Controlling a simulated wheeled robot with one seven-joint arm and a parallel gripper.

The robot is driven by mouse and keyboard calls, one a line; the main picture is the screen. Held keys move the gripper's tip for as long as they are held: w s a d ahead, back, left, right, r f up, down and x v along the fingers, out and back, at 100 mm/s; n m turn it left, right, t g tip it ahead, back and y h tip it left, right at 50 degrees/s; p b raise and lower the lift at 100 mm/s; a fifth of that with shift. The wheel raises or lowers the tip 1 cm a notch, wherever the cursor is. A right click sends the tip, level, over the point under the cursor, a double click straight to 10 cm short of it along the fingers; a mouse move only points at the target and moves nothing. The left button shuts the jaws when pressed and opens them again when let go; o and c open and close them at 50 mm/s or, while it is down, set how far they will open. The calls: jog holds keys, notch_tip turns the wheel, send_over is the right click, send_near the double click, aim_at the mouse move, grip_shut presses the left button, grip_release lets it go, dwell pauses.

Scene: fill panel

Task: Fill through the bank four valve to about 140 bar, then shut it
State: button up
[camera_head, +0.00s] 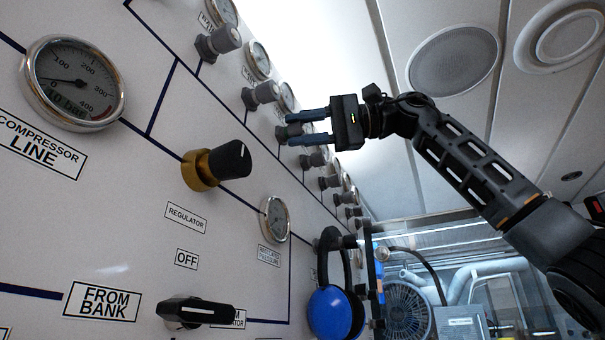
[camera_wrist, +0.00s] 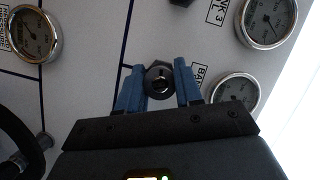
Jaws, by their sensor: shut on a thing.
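A dark round valve knob (camera_wrist: 158,77) sits between the two blue fingers of my gripper (camera_wrist: 157,72) in the wrist view. The fingers are shut on its sides. A label starting "BAN" (camera_wrist: 199,76) is beside it, its number hidden by the right finger. The "BANK 3" label (camera_wrist: 215,11) is further up. A gauge (camera_wrist: 236,91) is right of the knob, partly covered by my gripper; its reading is too small to tell. In the head view my gripper (camera_head: 289,129) reaches the row of bank valves from the right.
Grey knobs (camera_head: 261,94) and gauges run along the panel on both sides of the held one. A black and gold regulator knob (camera_head: 232,159), the compressor line gauge (camera_head: 72,83) near 0, and a black selector lever (camera_head: 195,311) are closer. A blue headset (camera_head: 335,312) hangs below.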

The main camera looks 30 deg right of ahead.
jog(key=shift+f+n, duration=0.2)
jog(key=shift+n, duration=0.1)
dwell(0.4)
jog(key=o, duration=1)
jog(key=shift+r, duration=0.15)
jog(key=shift+o, duration=0.2)
jog(key=b+v, duration=0.1)
jog(key=v, duration=0.6)
jog(key=shift+s+d, duration=0.2)
jog(key=shift+d, duration=0.1)
jog(key=shift+r, duration=0.1)
